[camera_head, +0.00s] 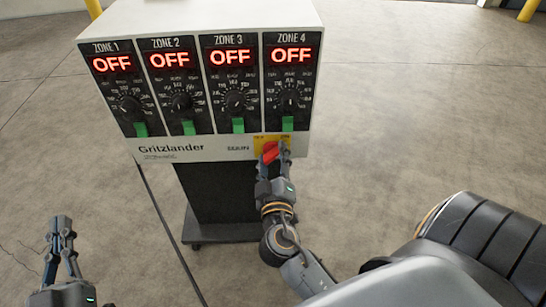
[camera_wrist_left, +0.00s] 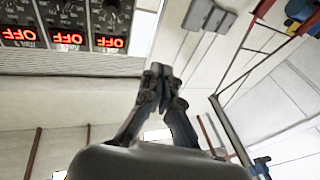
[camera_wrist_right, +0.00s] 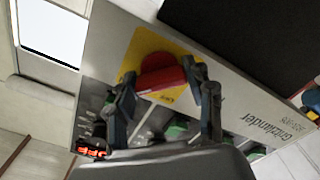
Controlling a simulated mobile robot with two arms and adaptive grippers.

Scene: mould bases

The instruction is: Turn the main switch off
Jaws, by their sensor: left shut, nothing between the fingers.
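The main switch is a red rotary knob (camera_head: 270,151) on a yellow plate (camera_head: 259,140) at the lower right of the white control box. In the right wrist view the red knob (camera_wrist_right: 160,76) sits on its yellow plate (camera_wrist_right: 150,43), with its raised handle slanted slightly. My right gripper (camera_head: 274,152) is at the knob, its fingers spread to either side of the handle. In the right wrist view the gripper (camera_wrist_right: 165,82) has the handle between its fingertips; firm contact cannot be told. My left gripper (camera_head: 62,222) is shut and empty, low at the left, away from the box.
The control box (camera_head: 200,15) has several zone panels reading OFF, each with a black dial and a green switch. It stands on a dark wheeled base (camera_head: 222,195). A cable (camera_head: 165,215) runs down to the floor. The concrete floor (camera_head: 430,110) around is mostly clear.

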